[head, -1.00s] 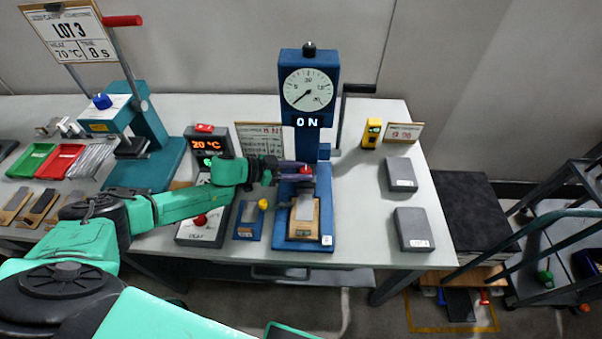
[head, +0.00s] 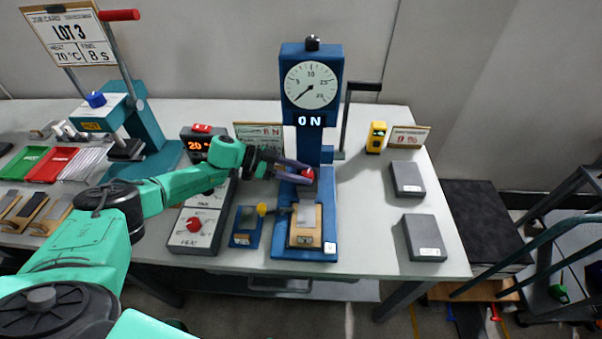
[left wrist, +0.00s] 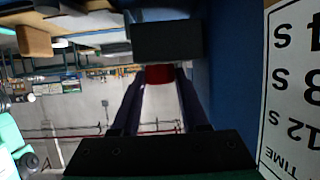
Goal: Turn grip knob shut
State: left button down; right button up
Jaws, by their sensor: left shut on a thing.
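The blue test stand (head: 288,150) stands on the table, with a round dial (head: 311,85) on top and a lit "0 N" display (head: 310,121). A red knob (head: 308,173) sits on the front of its column, above a small block with a grey plate (head: 306,217). My left gripper (head: 306,173) reaches in from the left, its two dark fingers shut on the red knob. In the left wrist view the red knob (left wrist: 159,73) shows between the fingertips, below a dark block (left wrist: 166,41). My right gripper is not in view.
A grey control box (head: 205,225) with a red knob and a small blue fixture with a yellow knob (head: 262,209) stand left of the stand. Two grey blocks (head: 424,238) and a yellow device (head: 376,137) are to the right.

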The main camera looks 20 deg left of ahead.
pick_arm(q)
jog(key=shift+c, duration=2)
grip_release()
jog(key=b+v, duration=0.1)
jog(key=v, duration=0.6)
jog(key=shift+a+b, duration=0.2)
jog(key=shift+b, duration=0.15)
